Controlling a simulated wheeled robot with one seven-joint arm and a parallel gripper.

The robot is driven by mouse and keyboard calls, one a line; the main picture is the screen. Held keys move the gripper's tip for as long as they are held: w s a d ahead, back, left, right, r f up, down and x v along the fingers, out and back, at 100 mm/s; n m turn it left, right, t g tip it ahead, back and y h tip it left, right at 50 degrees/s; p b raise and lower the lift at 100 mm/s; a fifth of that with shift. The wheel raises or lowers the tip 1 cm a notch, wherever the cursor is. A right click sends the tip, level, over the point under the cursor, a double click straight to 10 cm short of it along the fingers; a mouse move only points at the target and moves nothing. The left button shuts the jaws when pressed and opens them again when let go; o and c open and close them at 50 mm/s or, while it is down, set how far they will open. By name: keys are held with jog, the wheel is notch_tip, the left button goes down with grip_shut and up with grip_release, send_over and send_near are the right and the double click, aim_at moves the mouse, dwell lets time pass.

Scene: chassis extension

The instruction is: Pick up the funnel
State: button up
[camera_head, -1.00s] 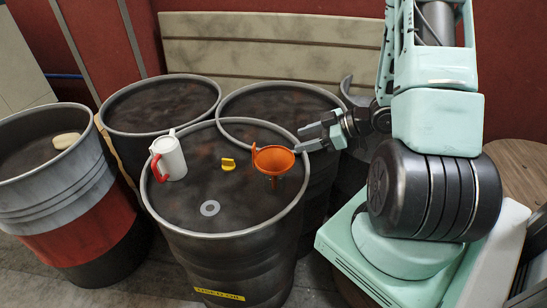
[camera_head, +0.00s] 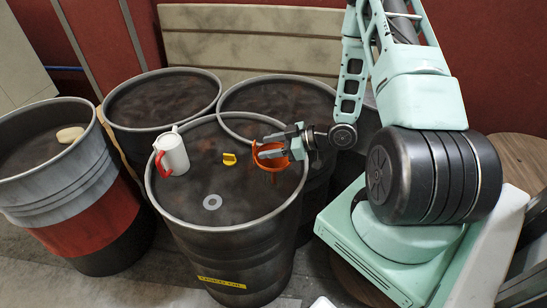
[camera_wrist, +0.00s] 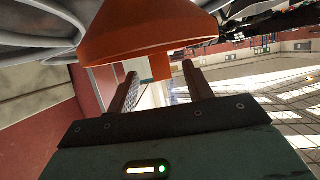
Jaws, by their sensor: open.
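The orange funnel (camera_head: 273,162) is on the top of the front dark drum, near its right side. My gripper (camera_head: 272,147) is at the funnel in the head view, its fingers overlapping the cone and hiding part of it. In the wrist view the funnel's orange cone (camera_wrist: 140,30) fills the upper middle, close by. The narrower orange part below the cone shows between the two fingers of my gripper (camera_wrist: 160,80). The fingers are open, with a gap on both sides of that part. I cannot tell whether either finger touches it.
The front drum (camera_head: 225,235) also carries a white and red jug (camera_head: 172,152), a yellow cap (camera_head: 229,158) and a grey ring (camera_head: 212,202). Other drums stand behind and at left; the left one holds a pale object (camera_head: 70,134). A panelled wall (camera_head: 250,45) is behind.

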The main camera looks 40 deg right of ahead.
aim_at(255, 147)
jog(key=p+x, duration=0.1)
jog(key=x, duration=0.2)
jog(key=p+x, duration=0.1)
jog(key=shift+w+a+r+p, duration=0.15)
jog(key=shift+w+r+p, duration=0.1)
jog(key=shift+r+p, duration=0.1)
jog(key=shift+w+a+f, duration=0.15)
jog(key=shift+w+f, duration=0.1)
jog(key=shift+f, duration=0.05)
jog(key=shift+c, duration=0.3)
jog(key=c, duration=1)
